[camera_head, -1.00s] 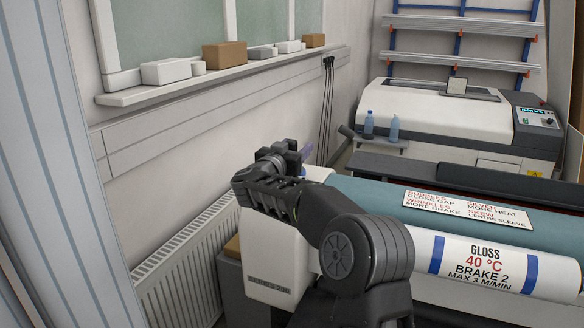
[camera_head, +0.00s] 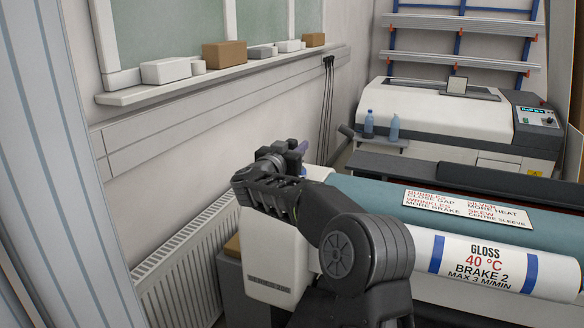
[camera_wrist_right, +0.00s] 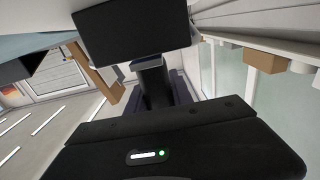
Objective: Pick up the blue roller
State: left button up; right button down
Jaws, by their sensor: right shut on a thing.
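My right gripper (camera_head: 291,152) is at the end of the dark arm in the middle of the head view, in front of the wall. It is shut on the blue roller (camera_head: 303,147), of which only a small blue-violet part shows beside the jaws. The rest of the roller is hidden by the gripper. In the right wrist view my dark gripper parts fill the middle, and a thin blue strip (camera_wrist_right: 148,58) shows there, too little to make out its shape. My left gripper is not in view.
A laminator with a teal roll (camera_head: 365,195) and a white "GLOSS" roll (camera_head: 475,264) stands right of the arm. A radiator (camera_head: 185,262) runs along the wall at left. A ledge (camera_head: 225,72) holds several small boxes. Two blue bottles (camera_head: 368,124) stand near the white machine (camera_head: 450,118).

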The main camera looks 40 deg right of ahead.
dwell(0.4)
notch_tip(320, 180, up, 10)
jog(key=shift+p, duration=0.45)
dwell(0.5)
